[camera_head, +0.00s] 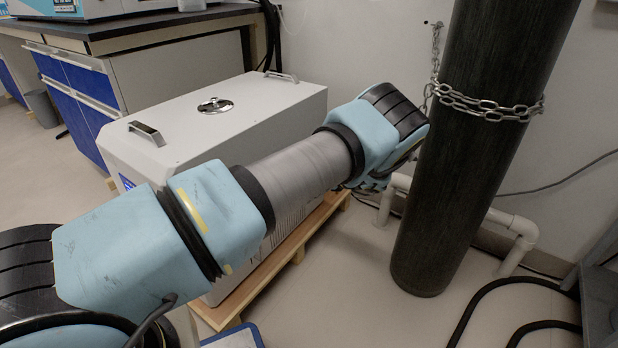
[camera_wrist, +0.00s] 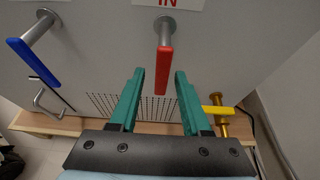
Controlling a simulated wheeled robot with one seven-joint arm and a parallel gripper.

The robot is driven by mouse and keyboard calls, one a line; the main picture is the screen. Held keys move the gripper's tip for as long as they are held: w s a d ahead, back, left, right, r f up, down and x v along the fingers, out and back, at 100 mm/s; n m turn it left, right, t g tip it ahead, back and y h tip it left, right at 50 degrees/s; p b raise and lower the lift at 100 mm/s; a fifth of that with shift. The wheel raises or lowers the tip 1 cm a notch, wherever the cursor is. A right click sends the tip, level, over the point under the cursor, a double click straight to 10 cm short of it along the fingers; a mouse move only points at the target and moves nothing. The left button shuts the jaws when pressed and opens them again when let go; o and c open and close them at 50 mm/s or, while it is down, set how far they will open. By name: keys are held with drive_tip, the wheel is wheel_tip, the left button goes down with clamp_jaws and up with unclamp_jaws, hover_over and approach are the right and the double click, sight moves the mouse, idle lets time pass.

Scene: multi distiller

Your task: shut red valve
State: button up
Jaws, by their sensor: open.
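The red valve (camera_wrist: 163,72) is at the top middle of the wrist view. Its red lever hangs from a round metal stem on a pale grey panel, and points toward my gripper. My gripper (camera_wrist: 160,73) is open, with one green finger on each side of the lever in the picture. Gaps show on both sides of the lever. I cannot tell how deep the lever sits between the fingers. In the head view, neither the valve nor my gripper shows.
A blue lever (camera_wrist: 33,60) is on the left of the panel and a yellow valve (camera_wrist: 216,110) is low on the right. In the head view, a white machine (camera_head: 215,112) stands on a wooden pallet (camera_head: 262,278) behind my arm. A dark chained cylinder (camera_head: 478,150) stands to the right.

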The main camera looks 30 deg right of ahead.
drive_tip(key=p+v, duration=0.2)
drive_tip(key=v, duration=0.8)
drive_tip(key=shift+s+d+r, duration=0.15)
drive_tip(key=shift+s+d, duration=0.1)
drive_tip(key=shift+s, duration=0.05)
drive_tip(key=shift+s, duration=0.15)
